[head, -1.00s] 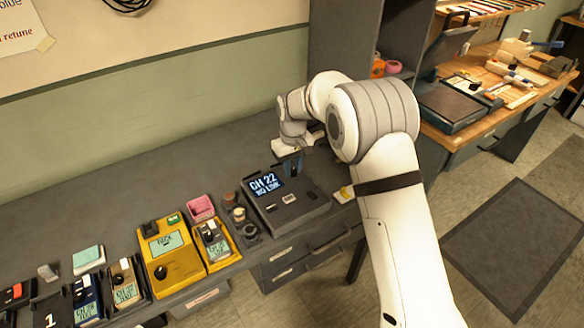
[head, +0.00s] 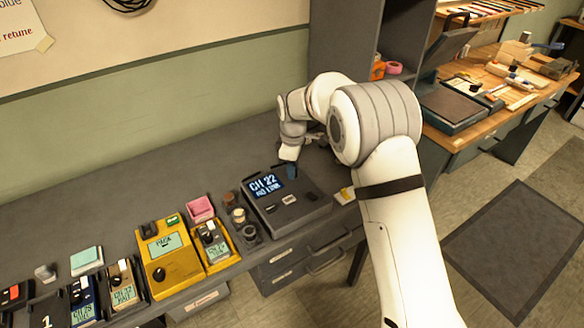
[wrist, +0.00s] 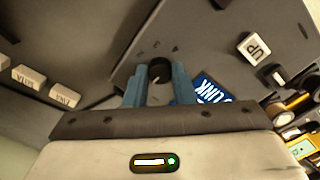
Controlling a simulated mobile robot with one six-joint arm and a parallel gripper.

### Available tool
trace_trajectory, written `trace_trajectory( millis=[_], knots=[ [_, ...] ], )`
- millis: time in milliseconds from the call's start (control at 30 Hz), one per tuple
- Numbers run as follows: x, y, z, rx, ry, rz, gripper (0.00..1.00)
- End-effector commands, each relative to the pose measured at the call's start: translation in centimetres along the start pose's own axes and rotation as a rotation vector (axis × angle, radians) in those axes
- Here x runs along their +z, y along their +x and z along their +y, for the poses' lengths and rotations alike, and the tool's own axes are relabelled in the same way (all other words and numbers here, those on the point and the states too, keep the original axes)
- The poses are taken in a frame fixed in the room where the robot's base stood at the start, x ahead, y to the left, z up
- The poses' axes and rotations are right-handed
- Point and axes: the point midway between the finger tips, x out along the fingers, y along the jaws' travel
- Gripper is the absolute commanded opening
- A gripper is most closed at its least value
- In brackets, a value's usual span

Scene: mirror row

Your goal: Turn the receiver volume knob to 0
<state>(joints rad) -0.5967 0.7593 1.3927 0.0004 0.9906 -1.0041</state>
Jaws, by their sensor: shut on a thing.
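The receiver (head: 312,208) is a dark box on the bench with a lit screen (head: 265,186) reading "CH 22 NO LINK". Its volume knob (wrist: 160,70) is black and round with a light pointer line, seen in the wrist view with small marks on the panel around it. My gripper (wrist: 159,84) has its blue fingers shut on the knob, one on each side. In the head view, my gripper (head: 291,171) is at the receiver's far right part, and it and the wrist hide the knob there. I cannot read the knob's value.
Small round pots (head: 238,215) stand left of the receiver. A yellow meter (head: 170,260) and several handheld devices line the bench front further left. A grey cabinet (head: 345,50) rises behind my arm.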

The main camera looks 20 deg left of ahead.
Motion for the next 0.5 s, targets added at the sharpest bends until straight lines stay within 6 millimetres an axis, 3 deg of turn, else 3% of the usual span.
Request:
trace_trajectory(
  millis=[500],
  knots=[
    [0.03, -0.27, 0.25, 0.008, -0.065, 0.002, 0.0]
  ],
)
